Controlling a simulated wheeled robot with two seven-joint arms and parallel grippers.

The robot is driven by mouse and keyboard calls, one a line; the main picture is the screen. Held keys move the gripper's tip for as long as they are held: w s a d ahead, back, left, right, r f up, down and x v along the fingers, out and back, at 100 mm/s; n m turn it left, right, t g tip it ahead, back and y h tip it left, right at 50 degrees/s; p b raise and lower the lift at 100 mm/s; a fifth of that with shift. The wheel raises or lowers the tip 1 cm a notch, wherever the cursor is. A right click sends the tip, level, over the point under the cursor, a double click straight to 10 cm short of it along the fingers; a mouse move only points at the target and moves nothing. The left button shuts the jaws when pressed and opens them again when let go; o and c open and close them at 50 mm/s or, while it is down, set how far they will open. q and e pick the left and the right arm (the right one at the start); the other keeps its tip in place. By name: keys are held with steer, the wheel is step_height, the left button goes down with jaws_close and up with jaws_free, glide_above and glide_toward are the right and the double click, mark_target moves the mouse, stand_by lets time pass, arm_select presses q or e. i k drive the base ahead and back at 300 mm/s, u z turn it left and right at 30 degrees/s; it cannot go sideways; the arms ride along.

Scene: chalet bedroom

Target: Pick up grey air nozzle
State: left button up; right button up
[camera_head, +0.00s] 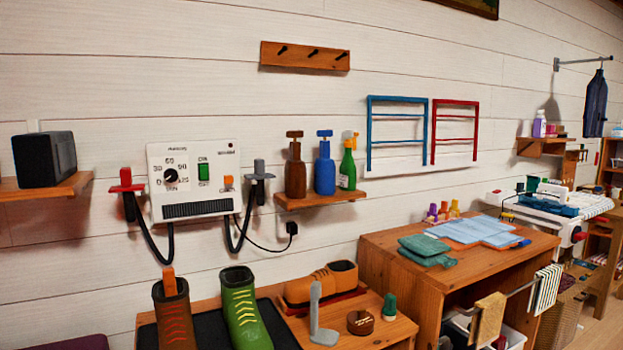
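The grey air nozzle (260,182) hangs upright in a holder on the right side of a white wall unit (193,182). A black hose (238,240) loops below it toward the unit. A red nozzle (128,190) hangs on the unit's left side with its own hose. Neither of my grippers is in view.
A shelf (318,199) with spray bottles is just right of the nozzle. Below, boots (243,308) stand on a black tray (281,325), beside brown shoes (322,282) and a grey L-shaped piece (317,318). A desk (400,268) with folded cloths is further right.

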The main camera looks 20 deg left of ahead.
mark_target(260, 175)
steer(key=z, duration=0.5)
steer(key=i, duration=0.9)
steer(key=u, duration=0.4)
steer(key=i, duration=0.75)
steer(key=u, duration=0.7)
